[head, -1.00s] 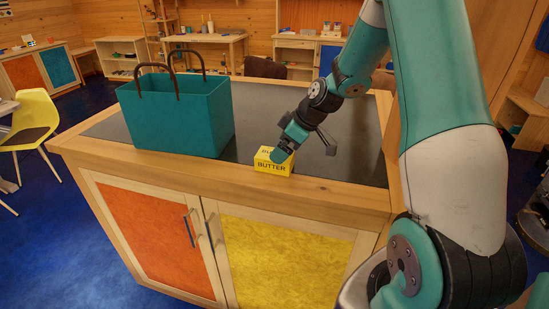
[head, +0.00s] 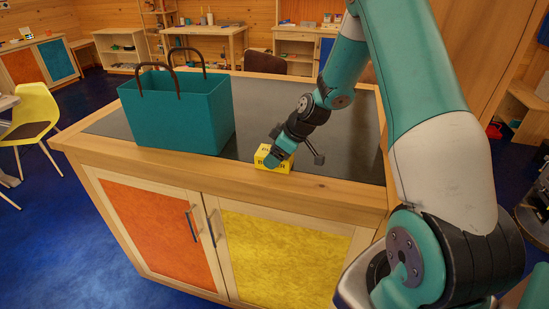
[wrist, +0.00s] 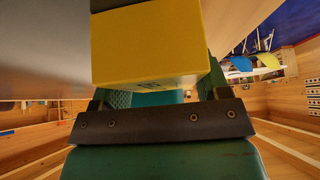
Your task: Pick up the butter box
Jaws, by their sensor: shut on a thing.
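The butter box (head: 259,155) is yellow with dark lettering, near the front edge of the counter in the head view. My gripper (head: 277,158) reaches down onto it from the upper right and hides part of its front and lettering. In the wrist view the yellow butter box (wrist: 150,45) fills the upper middle, between the fingers of my gripper (wrist: 160,97). My gripper is shut on the box. I cannot tell whether the box touches the counter or is slightly above it.
A teal bag (head: 180,115) with two brown handles stands on the dark counter top (head: 345,150), left of the box. The counter is clear to the right. The cabinet below has an orange door (head: 160,235) and a yellow door (head: 275,255). A yellow chair (head: 32,115) stands at left.

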